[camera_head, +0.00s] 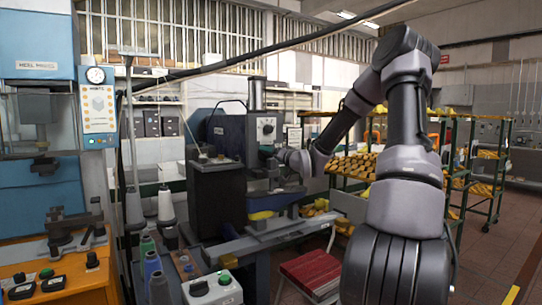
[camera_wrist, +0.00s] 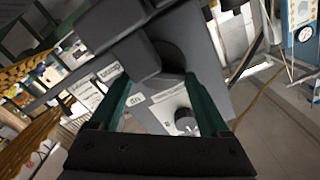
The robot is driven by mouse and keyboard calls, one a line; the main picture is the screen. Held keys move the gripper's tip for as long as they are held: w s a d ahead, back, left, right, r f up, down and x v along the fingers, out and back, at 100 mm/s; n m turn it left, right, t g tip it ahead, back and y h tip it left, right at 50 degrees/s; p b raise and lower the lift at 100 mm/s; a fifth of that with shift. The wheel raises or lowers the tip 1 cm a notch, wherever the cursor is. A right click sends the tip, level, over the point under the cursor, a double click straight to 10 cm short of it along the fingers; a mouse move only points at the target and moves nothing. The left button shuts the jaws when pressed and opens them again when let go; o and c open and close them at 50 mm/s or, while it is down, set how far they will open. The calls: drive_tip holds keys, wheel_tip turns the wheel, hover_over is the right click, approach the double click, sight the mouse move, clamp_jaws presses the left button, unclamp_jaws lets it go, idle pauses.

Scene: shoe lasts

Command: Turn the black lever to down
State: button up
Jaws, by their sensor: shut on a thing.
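The black lever (camera_wrist: 143,58) shows in the wrist view, on the grey face of a machine, with a dark round hub beside it. My gripper (camera_wrist: 156,84) reaches the lever, with one green finger on each side of the view. It is shut on the lever, though the exact contact is partly hidden. In the head view my gripper (camera_head: 277,164) is small against the front of the blue-grey machine (camera_head: 228,130), and the lever cannot be made out there. A small label and a dial (camera_wrist: 185,121) sit just below the lever in the wrist view.
A black box (camera_head: 217,200) stands left of my gripper, close to the machine. A red slatted stool (camera_head: 312,270) is below my arm. Racks of shoe lasts (camera_head: 355,166) stand behind. An orange bench (camera_head: 70,278) is at the left. Open floor lies at the right.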

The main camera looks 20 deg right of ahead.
idle(0.5)
drive_tip(key=o, duration=1.2)
drive_tip(key=shift+s, duration=0.1)
drive_tip(key=v, duration=1)
drive_tip(key=shift+s+d, duration=0.1)
drive_tip(key=shift+s, duration=0.2)
drive_tip(key=shift+f, duration=0.1)
